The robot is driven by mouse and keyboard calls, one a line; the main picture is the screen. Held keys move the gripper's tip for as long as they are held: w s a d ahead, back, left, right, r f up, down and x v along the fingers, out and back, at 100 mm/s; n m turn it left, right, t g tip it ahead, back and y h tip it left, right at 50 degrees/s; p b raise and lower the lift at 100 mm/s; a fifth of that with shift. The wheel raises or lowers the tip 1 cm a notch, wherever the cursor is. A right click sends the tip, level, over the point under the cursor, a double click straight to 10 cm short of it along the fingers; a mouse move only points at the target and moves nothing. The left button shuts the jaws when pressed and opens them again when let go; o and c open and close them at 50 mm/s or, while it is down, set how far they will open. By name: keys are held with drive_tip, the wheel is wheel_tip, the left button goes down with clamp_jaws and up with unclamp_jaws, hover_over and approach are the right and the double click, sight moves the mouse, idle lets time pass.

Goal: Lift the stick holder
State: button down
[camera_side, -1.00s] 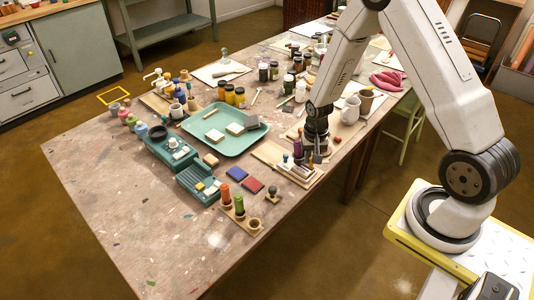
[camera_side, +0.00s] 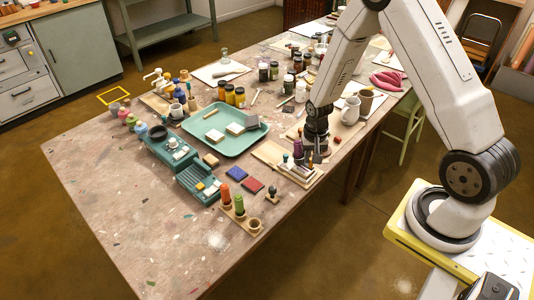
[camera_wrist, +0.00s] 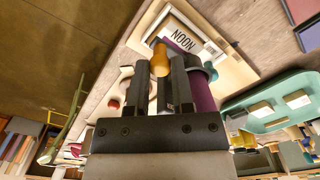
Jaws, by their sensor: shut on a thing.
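In the wrist view, my gripper (camera_wrist: 160,75) is shut on a narrow thing with a rounded orange end, which I take to be the stick holder (camera_wrist: 159,58). The orange end shows between the two dark fingers. The rest of it is largely hidden by the fingers. In the side view, my gripper (camera_side: 314,155) points down low over the near right part of the table. The held thing is too small there to tell whether it touches the surface below.
A purple cylinder (camera_wrist: 204,95) stands close beside the fingers. A pale box marked NOON (camera_wrist: 182,40) lies just beyond the fingertips. A teal tray (camera_side: 203,142) with blocks, small bottles, and mugs (camera_side: 350,111) stand around. The table's front left (camera_side: 120,220) is clear.

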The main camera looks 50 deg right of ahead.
drive_tip(key=shift+r, duration=0.65)
drive_tip(key=shift+c, duration=2.4)
unclamp_jaws()
drive_tip(key=shift+r, duration=0.15)
wheel_tip(320, 180, up, 8)
drive_tip(key=shift+f, duration=0.25)
drive_tip(key=s+a+r+n+t, duration=0.2)
drive_tip(key=s+a+r+n, duration=0.6)
drive_tip(key=a, duration=0.4)
drive_tip(key=shift+n+t, duration=0.3)
drive_tip(key=shift+n, duration=0.2)
